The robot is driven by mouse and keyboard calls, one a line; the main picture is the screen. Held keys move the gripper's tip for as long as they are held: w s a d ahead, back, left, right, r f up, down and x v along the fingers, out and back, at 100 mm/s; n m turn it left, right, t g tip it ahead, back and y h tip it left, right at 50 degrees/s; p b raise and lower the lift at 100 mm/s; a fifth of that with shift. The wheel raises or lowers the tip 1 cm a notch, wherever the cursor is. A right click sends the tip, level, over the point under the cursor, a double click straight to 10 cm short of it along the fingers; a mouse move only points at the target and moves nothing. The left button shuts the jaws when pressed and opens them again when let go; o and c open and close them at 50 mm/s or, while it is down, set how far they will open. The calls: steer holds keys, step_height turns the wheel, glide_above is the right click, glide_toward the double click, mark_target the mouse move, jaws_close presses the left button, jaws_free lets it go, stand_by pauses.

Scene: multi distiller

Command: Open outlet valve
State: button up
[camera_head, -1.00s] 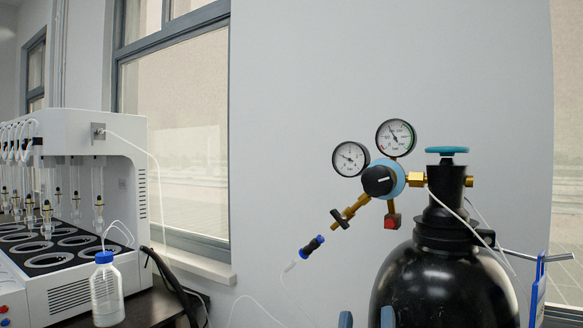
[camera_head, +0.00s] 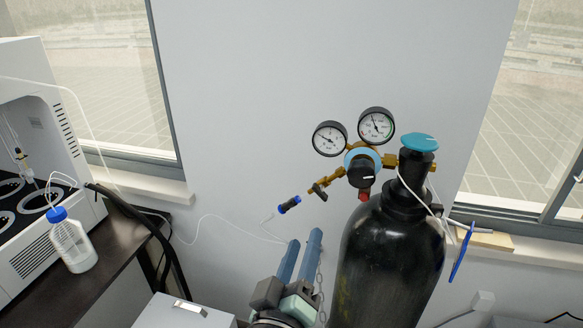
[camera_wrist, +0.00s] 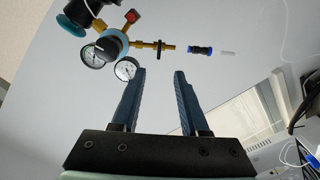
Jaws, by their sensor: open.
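The outlet valve, a small black handle (camera_head: 319,191) on a brass fitting, sits at the lower left of the regulator (camera_head: 362,163). It also shows in the wrist view (camera_wrist: 167,48), beyond and above my fingertips. Two round gauges (camera_head: 376,126) top the regulator, which is mounted on a black gas cylinder (camera_head: 390,262) with a teal top handwheel (camera_head: 420,142). My gripper (camera_head: 305,237) has two blue fingers, apart and empty, pointing up below the valve and left of the cylinder. The fingers also show in the wrist view (camera_wrist: 160,72), touching nothing.
A blue and black hose connector (camera_head: 289,204) hangs left of the valve with a thin white tube. A dark table (camera_head: 125,265) at left holds a blue-capped bottle (camera_head: 73,245) and a white distiller (camera_head: 40,130). A chain hangs beside the cylinder. The wall area between is clear.

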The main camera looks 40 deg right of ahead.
mark_target(320, 196)
steer(key=p+x, duration=0.3)
steer(key=x, duration=0.8)
steer(key=shift+d+r, duration=0.15)
steer(key=shift+d, duration=0.1)
steer(key=shift+p+x, duration=0.4)
steer(key=shift+x, duration=0.35)
jaws_close()
